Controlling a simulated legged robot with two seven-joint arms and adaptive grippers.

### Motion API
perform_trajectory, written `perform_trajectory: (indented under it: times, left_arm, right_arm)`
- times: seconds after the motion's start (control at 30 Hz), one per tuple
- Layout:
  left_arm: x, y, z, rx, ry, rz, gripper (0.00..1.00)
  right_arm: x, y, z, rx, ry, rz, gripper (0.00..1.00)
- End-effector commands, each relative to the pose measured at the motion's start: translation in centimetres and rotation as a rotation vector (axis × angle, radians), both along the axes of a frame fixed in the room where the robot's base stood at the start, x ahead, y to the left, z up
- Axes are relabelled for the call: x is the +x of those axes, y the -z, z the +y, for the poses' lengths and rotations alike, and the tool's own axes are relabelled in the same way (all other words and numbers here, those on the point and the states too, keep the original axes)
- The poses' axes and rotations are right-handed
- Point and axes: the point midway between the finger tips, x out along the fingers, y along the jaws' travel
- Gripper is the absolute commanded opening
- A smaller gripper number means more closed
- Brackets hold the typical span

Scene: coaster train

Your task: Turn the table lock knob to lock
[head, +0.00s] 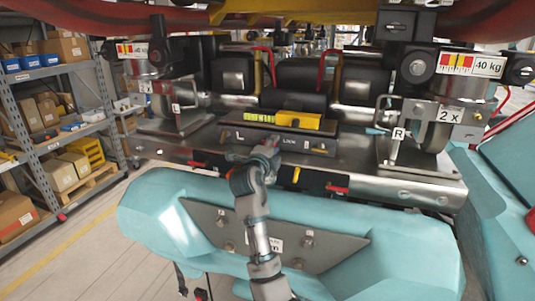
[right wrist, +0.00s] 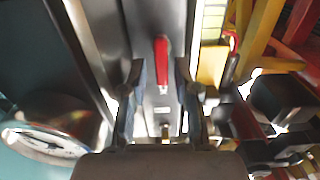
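My right gripper (head: 266,148) reaches up from the bottom middle in the head view, its tip at the control strip (head: 237,133) marked L and LOCK. In the right wrist view my right gripper (right wrist: 159,75) has its two fingers apart. A narrow red handle (right wrist: 162,55), which looks like the lock knob, shows between the fingertips on a grey panel. I cannot tell whether the fingers touch it. In the head view the knob is hidden behind or beside the gripper, and its angle is unclear. My left gripper is not in view.
A yellow block with a green level (head: 285,120) sits just behind the strip. A clamp marked R (head: 398,134) stands at the right. Shelves (head: 55,130) with boxes line the left.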

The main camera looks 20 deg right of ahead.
Motion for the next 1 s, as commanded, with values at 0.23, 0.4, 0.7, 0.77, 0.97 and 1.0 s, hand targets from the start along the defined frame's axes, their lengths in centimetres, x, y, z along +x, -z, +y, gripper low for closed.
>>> perform_trajectory:
  times: [0.23,0.4,0.7,0.77,0.97,1.0]
  left_arm:
    - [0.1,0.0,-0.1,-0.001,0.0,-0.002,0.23]
    - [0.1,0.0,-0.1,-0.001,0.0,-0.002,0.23]
    - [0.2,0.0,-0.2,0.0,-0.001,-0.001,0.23]
    - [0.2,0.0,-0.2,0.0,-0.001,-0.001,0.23]
    - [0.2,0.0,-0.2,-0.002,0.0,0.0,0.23]
    - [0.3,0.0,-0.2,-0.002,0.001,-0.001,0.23]
  right_arm:
    - [-4.4,0.4,3.2,0.006,-0.005,0.004,0.38]
    - [-7.1,0.2,5.0,0.003,-0.002,0.003,0.38]
    - [-8.9,0.2,6.1,0.002,-0.001,0.003,0.38]
    - [-8.9,0.2,6.1,0.002,-0.001,0.003,0.38]
    - [-8.9,0.2,6.1,0.002,-0.002,0.002,0.38]
    - [-8.9,0.2,6.2,0.002,-0.002,0.002,0.38]
